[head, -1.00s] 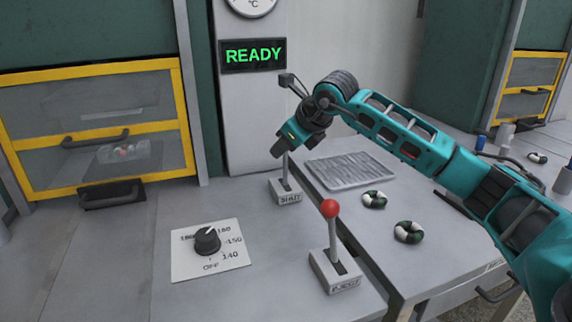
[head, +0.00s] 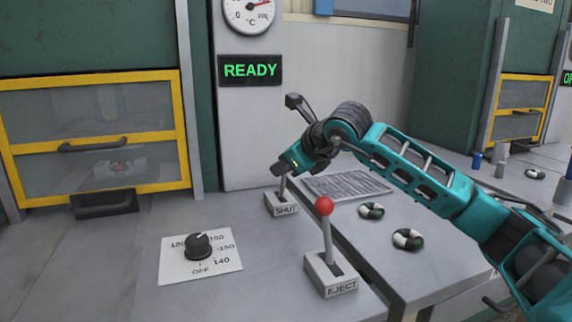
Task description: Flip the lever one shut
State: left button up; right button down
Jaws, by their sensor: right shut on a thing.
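The SHUT lever (head: 282,205) stands on a small grey labelled base at the table's back edge, in the middle of the head view. My right gripper (head: 284,172) comes in from the right and is shut on the top of this lever, hiding its knob. Only the lower stem and the base show below the fingers. The lever's exact tilt is hard to tell. My left gripper is not in view.
The EJECT lever (head: 326,245) with a red knob stands nearer, right of centre. A dial plate (head: 200,256) lies to the left. Two green-and-white rings (head: 408,239) and a ridged grey mat (head: 346,186) lie on the right table. A yellow-framed cabinet (head: 95,137) stands at the left; a READY sign (head: 250,70) glows behind.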

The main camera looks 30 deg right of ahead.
jog(key=shift+f, duration=0.15)
jog(key=c, duration=0.8)
grip_release()
jog(key=v, duration=1.3)
